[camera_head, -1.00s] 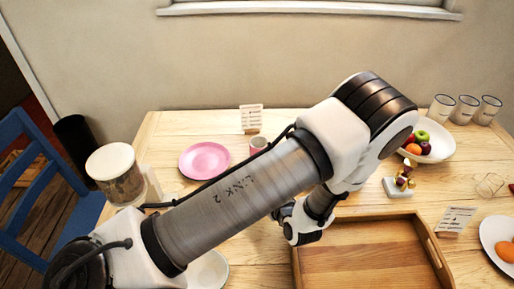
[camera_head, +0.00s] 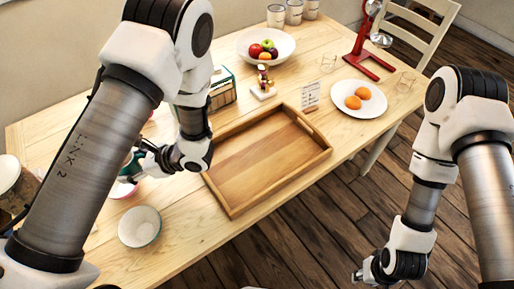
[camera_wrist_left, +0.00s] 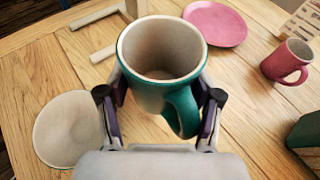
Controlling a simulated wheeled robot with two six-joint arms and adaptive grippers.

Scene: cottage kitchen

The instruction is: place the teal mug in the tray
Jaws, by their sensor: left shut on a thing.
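The teal mug (camera_wrist_left: 185,105), cream inside, is upright between the two fingers of my left gripper (camera_wrist_left: 160,100) in the left wrist view. The fingers are shut on its sides, and its handle points back toward the wrist. In the head view my left gripper (camera_head: 138,160) is left of the tray, and the mug is mostly hidden there. The wooden tray (camera_head: 228,205) lies on the table with its floor empty. My right gripper (camera_head: 362,277) hangs low beyond the table's front edge, at the bottom of the view; its jaws are too small to judge.
A white bowl (camera_head: 140,240) stands left of the tray near the front edge. Behind the tray are a figurine (camera_head: 263,88) and a fruit bowl (camera_head: 247,45). A plate with oranges (camera_head: 366,110) is to its right. A pink mug (camera_wrist_left: 280,65) and pink plate (camera_wrist_left: 217,22) show in the wrist view.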

